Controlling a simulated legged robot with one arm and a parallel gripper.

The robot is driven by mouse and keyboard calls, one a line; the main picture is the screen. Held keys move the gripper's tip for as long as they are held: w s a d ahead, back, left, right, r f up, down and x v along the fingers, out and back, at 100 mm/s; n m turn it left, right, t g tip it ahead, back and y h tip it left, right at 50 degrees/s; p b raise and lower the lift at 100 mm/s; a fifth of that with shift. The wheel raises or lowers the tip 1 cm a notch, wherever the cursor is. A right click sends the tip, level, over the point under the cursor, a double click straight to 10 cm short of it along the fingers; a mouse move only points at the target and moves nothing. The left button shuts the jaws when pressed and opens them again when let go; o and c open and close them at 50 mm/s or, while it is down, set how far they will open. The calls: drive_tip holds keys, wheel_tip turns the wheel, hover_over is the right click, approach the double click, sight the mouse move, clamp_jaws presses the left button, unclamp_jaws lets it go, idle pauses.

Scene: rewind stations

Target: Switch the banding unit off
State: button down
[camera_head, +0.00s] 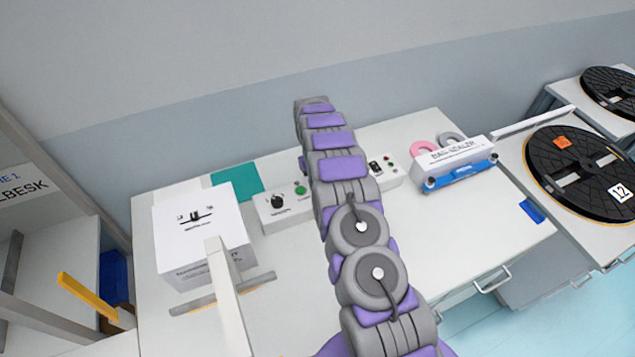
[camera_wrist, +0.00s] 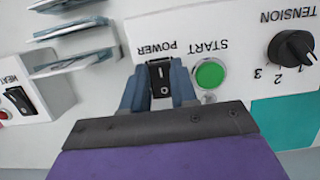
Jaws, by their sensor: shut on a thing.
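The banding unit (camera_head: 272,216) is a white control box on the white table, partly behind my arm. Its panel shows in the wrist view (camera_wrist: 225,25), upside down, with a black TENSION knob (camera_wrist: 291,48), a green START button (camera_wrist: 209,73) and a black POWER rocker switch (camera_wrist: 160,78). My gripper (camera_wrist: 159,88) has its two blue-grey fingers on either side of the POWER switch, shut on it. The rocker carries white I and O marks; I cannot tell which side is pressed in. In the head view my arm hides the gripper and the switch.
A second white panel with a HEAT switch (camera_wrist: 20,101) sits beside the unit. A bag sealer (camera_head: 455,163) stands to the right, and a large white box (camera_head: 200,240) to the left. Black reels (camera_head: 580,170) lie at the far right.

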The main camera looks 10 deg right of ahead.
drive_tip(key=shift+w, duration=0.1)
drive_tip(key=c, duration=0.9)
unclamp_jaws()
drive_tip(key=shift+r, duration=0.1)
drive_tip(key=p+v, duration=0.8)
drive_tip(key=v, duration=0.9)
drive_tip(key=shift+r, duration=0.1)
drive_tip(key=shift+p, duration=0.3)
drive_tip(key=shift+a, duration=0.1)
